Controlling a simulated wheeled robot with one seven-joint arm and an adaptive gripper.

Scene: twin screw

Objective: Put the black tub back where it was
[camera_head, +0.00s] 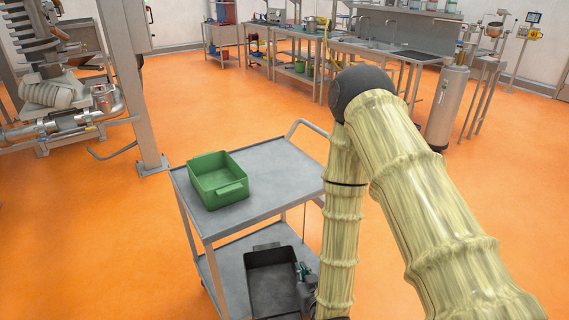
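The black tub (271,281) is at the bottom middle, level with the lower shelf of the grey cart. It looks upright, with its open top facing up and its inside empty where I can see it. I cannot tell whether it rests on the shelf or is held above it. My gripper (304,279) is at the tub's right side, close to or touching its rim. The fingers are small and partly hidden, so I cannot tell whether they are shut on the rim.
A green tub (218,181) sits on the cart's top shelf (275,171), whose right part is bare. The lower shelf (235,277) shows beside the black tub. A metal post (133,85) stands left of the cart. Workbenches (345,47) line the back. Open orange floor surrounds the cart.

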